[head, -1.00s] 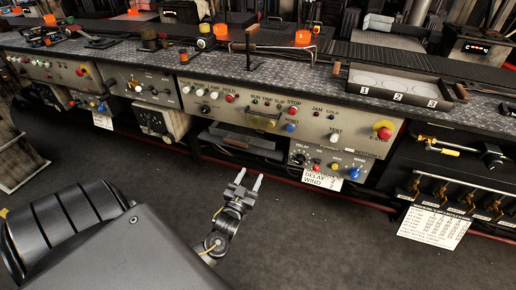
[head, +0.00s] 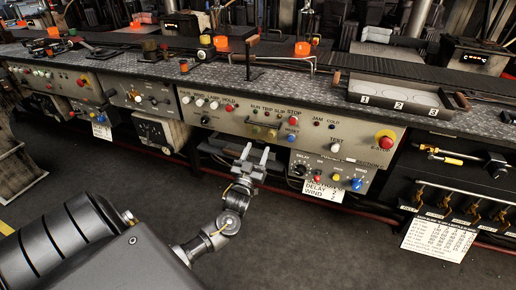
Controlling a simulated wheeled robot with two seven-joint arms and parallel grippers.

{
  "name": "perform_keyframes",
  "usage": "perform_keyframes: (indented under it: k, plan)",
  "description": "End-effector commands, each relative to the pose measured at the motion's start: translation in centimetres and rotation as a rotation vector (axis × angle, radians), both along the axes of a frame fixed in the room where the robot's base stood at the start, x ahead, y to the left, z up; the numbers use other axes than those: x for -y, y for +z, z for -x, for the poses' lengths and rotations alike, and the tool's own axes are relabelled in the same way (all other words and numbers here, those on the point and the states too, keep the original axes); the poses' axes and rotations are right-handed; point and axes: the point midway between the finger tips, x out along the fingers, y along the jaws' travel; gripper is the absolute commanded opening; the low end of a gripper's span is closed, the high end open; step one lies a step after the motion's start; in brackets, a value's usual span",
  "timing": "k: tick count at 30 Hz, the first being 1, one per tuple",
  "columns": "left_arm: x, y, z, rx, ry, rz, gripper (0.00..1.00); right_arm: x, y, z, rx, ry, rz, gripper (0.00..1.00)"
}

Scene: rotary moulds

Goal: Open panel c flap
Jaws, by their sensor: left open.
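The beige middle control panel (head: 225,117) is set in the front of the bench. It carries knobs, lamps, a red STOP button and an E-STOP at its right end. A brass-coloured handle or latch (head: 262,133) shows near its middle; I cannot tell for sure which part is the panel c flap. Below the panel is a dark recess with a grey ledge (head: 222,152). My left gripper (head: 256,150) is open and empty, its two fingers pointing up towards the panel just below the brass part. It seems apart from the panel. My right gripper is not in view.
A small lower box (head: 312,172) with knobs and a DELAY/WIND label sits right of my gripper. A red rail or hose (head: 375,217) runs along the bench foot. A tray numbered 1 to 3 (head: 398,102) stands on the bench top. The dark floor (head: 300,245) in front is clear.

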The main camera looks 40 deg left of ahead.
Motion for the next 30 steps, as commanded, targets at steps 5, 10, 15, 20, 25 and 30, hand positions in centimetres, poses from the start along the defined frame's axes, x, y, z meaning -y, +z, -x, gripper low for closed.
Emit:
perform_keyframes:
  k: [5, 10, 15, 20, 25, 30]
  plan:
    - [-0.5, 0.6, -1.4, -0.001, 0.0, 0.0, 0.51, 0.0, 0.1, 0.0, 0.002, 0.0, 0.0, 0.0]
    - [-0.6, 0.7, -1.7, -0.001, 0.0, 0.001, 0.51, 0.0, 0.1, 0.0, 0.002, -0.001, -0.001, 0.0]
    - [-0.6, 0.7, -1.7, -0.001, 0.0, 0.001, 0.51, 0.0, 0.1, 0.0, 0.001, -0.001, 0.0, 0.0]
    - [-0.6, 0.7, -1.7, -0.001, 0.0, 0.001, 0.3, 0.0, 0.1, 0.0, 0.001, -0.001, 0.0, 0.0]
    - [-0.6, 0.7, -1.7, -0.001, 0.0, 0.0, 0.08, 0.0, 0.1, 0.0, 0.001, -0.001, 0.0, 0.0]
    - [-0.6, 0.7, -1.6, -0.001, 0.001, 0.001, 0.0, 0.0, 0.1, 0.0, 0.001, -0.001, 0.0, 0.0]
